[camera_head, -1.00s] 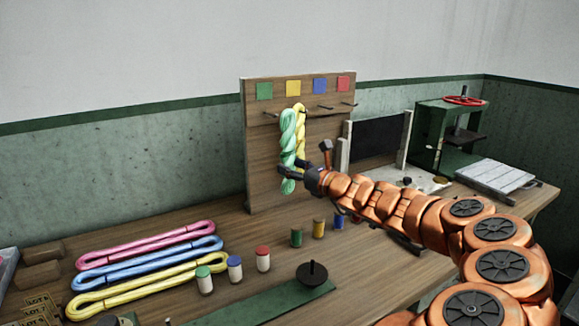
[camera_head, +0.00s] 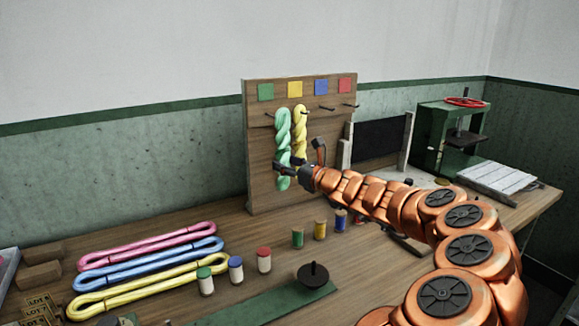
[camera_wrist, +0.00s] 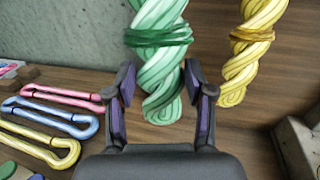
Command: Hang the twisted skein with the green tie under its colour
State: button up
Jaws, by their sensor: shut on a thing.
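The twisted green skein (camera_head: 283,135) with a green tie hangs upright at the left of the wooden board (camera_head: 262,160). Its top is at the left peg (camera_head: 268,114), below the green square (camera_head: 265,91); I cannot tell whether the peg passes through its loop. My gripper (camera_head: 284,170) is shut on its lower end. In the wrist view the gripper fingers (camera_wrist: 160,95) stand either side of the green skein (camera_wrist: 163,75), below its green tie (camera_wrist: 160,37).
Pegs under the blue square (camera_head: 320,87) and red square (camera_head: 344,85) are bare. Pink (camera_head: 150,245), blue (camera_head: 150,263) and yellow (camera_head: 140,287) untwisted skeins lie on the table at left. Several jars and spools stand in front of the board. A green press (camera_head: 450,135) stands at right.

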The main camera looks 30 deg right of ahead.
jog(key=w+f+p, duration=0.1)
jog(key=w, duration=0.6)
jog(key=shift+w+d+f, duration=0.25)
jog(key=shift+d, duration=0.1)
dwell(0.9)
dwell(0.5)
jog(key=o, duration=1.3)
jog(key=shift+c, duration=0.2)
jog(key=s+d, duration=0.2)
jog(key=s, duration=0.9)
jog(key=shift+s, duration=0.35)
